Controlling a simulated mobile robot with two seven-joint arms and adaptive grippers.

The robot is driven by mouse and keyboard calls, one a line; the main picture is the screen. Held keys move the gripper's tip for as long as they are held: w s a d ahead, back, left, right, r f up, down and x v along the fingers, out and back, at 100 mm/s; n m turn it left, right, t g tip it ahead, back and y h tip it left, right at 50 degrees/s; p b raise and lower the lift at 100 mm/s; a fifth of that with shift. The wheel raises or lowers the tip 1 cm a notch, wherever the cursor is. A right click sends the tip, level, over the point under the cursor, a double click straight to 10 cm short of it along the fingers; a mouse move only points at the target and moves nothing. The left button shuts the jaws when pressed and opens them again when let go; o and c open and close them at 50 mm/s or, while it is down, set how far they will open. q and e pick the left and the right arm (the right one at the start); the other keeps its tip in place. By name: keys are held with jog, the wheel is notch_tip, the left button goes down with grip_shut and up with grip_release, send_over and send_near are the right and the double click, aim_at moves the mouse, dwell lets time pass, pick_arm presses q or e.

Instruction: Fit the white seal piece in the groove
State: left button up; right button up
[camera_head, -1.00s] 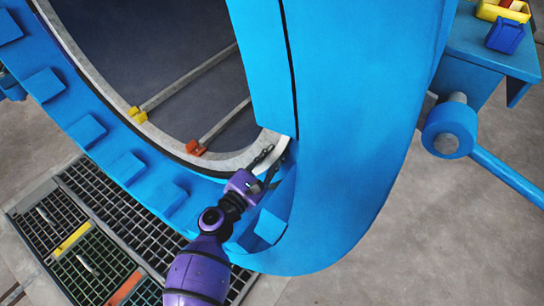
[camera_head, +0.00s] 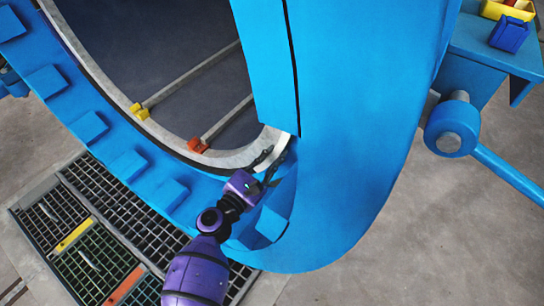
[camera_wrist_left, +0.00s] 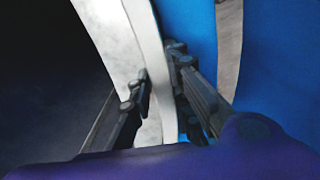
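The white seal piece (camera_head: 272,153) is a short pale curved strip at the lower right of the big round opening, beside the blue door's edge. My left gripper (camera_head: 270,167) reaches it from below, one finger on each side. In the left wrist view the white strip (camera_wrist_left: 153,50) runs between the two fingers (camera_wrist_left: 160,78), which appear closed onto it. The groove (camera_head: 190,157) shows as a dark line along the pale ring of the opening. How deep the strip sits at the fingers is hidden. My right gripper is not in view.
The blue door (camera_head: 350,120) stands close to the right of my left gripper. Blue blocks (camera_head: 127,166) line the flange. A floor grating (camera_head: 110,225) lies at lower left. A blue side table (camera_head: 490,45) with small bins (camera_head: 509,35) stands at upper right.

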pick_arm(q)
grip_shut()
jog(key=shift+w+d, duration=0.25)
jog(key=shift+w, duration=0.2)
dwell(0.4)
jog(key=o, duration=0.9)
grip_release()
jog(key=shift+s+f, duration=0.1)
jog(key=shift+s, duration=0.05)
jog(key=v, duration=1.1)
jog(key=shift+s+a, duration=0.25)
jog(key=shift+s, duration=0.05)
